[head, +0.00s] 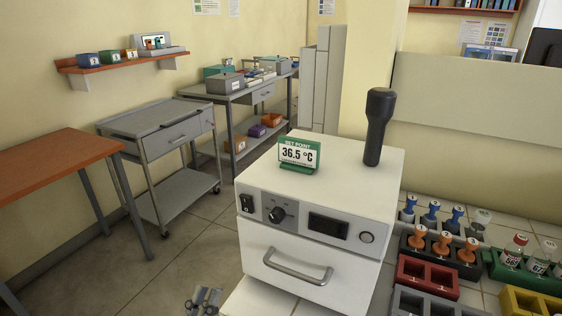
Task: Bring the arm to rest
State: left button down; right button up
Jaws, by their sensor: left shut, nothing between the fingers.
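My left gripper (204,299) shows at the bottom edge, left of the white incubator (262,236). Only its grey finger parts are in view, and they are shut with nothing held. It is apart from the incubator's front handle (298,274). The rest of the left arm is out of the picture. My right gripper is not in view. The incubator's door is closed, and a green set-point sign (298,154) reading 36.5 °C stands on its top.
A dark upright object (379,125) stands on the incubator. Racks with blue-topped (433,213) and orange-topped (442,243) pieces, a red rack (428,276) and a green bottle rack (525,272) crowd the right bench. A grey cart (157,119) and orange table (50,160) stand left; floor between is clear.

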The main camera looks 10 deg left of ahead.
pick_arm(q)
jog(key=s+a+f+n+g+y+p, duration=0.1)
jog(key=s+a+f+g+y+p, duration=0.1)
jog(key=s+f+g, duration=0.5)
jog(key=s+a+f+n+g+y+p, duration=0.1)
jog(key=s+f+g+y+p, duration=0.4)
jog(key=s+f, duration=0.9)
notch_tip(320, 180, down, 7)
jog(key=n+g, duration=0.1)
jog(key=g, duration=0.2)
jog(key=shift+s+a+y, duration=0.25)
jog(key=shift+a+y, duration=0.1)
jog(key=shift+y, duration=0.05)
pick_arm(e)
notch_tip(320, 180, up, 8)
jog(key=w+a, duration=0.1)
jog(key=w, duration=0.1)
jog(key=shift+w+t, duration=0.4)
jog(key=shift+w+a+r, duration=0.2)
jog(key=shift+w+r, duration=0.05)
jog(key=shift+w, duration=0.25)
